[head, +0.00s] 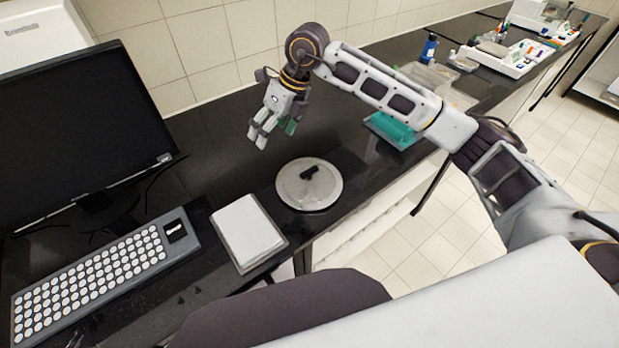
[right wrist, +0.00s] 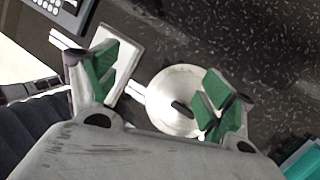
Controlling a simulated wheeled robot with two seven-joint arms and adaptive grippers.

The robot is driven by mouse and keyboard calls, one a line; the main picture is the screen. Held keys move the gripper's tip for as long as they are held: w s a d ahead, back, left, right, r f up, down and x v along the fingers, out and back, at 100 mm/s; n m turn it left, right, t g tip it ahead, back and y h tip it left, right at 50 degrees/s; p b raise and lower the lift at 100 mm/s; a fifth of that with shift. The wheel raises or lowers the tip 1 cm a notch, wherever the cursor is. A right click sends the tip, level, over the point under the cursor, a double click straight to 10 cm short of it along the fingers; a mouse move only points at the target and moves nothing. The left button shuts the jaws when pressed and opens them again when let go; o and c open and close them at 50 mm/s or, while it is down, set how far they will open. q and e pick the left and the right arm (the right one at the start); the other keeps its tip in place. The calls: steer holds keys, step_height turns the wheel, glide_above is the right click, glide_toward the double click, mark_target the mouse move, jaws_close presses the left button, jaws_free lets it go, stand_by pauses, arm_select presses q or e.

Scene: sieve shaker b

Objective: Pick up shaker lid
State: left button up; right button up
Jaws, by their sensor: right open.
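The shaker lid (head: 294,192) is a round, pale grey disc with a dark handle in its middle. It lies flat on the black bench near the front edge. My right gripper (head: 275,133) is above the bench, behind and a little left of the lid in the head view, apart from it. In the right wrist view the lid (right wrist: 168,98) shows beyond the open green-padded fingers of the gripper (right wrist: 160,90), nearer the right finger, which hides part of it. Nothing is between the fingers. My left gripper is not in view.
A white square plate (head: 248,230) lies left of the lid, with a keyboard (head: 95,275) and monitor (head: 80,130) further left. A teal item (head: 393,130) and a blue bottle (head: 429,48) stand to the right. The bench behind the lid is clear.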

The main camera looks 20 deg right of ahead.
steer(key=s+d+f+m+h, duration=0.1)
steer(key=d+h, duration=0.1)
steer(key=d, duration=0.2)
steer(key=s+d+m+g+h, duration=0.1)
steer(key=d+h, duration=0.1)
steer(key=d, duration=0.2)
steer(key=shift+s+d+f+m, duration=0.15)
steer(key=shift+d+f+m, duration=0.1)
steer(key=shift+f+m, duration=0.1)
steer(key=shift+f, duration=0.15)
steer(key=p, duration=0.1)
glide_above(309, 178)
steer(key=w, duration=0.2)
steer(key=shift+s+d+f, duration=0.1)
steer(key=shift+s+f, duration=0.05)
steer(key=shift+f, duration=1.95)
steer(key=shift+s+d+f, duration=0.1)
steer(key=shift+f, duration=2)
